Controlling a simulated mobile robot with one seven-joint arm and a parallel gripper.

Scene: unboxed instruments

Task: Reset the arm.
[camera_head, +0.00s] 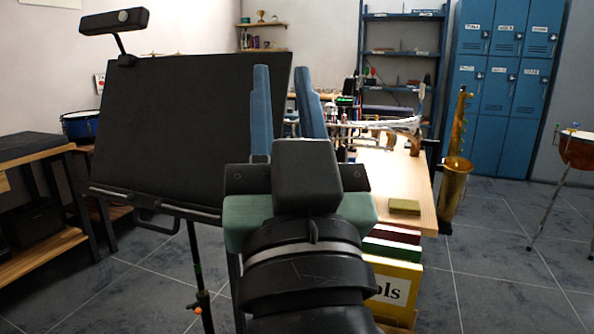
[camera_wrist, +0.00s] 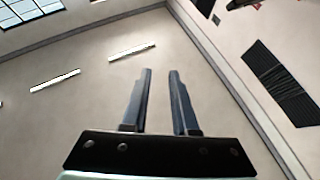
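My gripper (camera_head: 287,95) stands in the middle of the head view, with its two blue fingers pointing up. The fingers are apart and nothing shows between them. In the wrist view my gripper (camera_wrist: 160,75) also shows two parted, empty fingers against a plain pale surface. My arm and wrist hide part of the table behind them in the head view.
A black music stand (camera_head: 180,130) with a lamp is close on the left. A wooden table (camera_head: 395,185) with instruments lies behind my gripper. A saxophone (camera_head: 455,175) stands right of it. Blue lockers (camera_head: 505,90) line the back.

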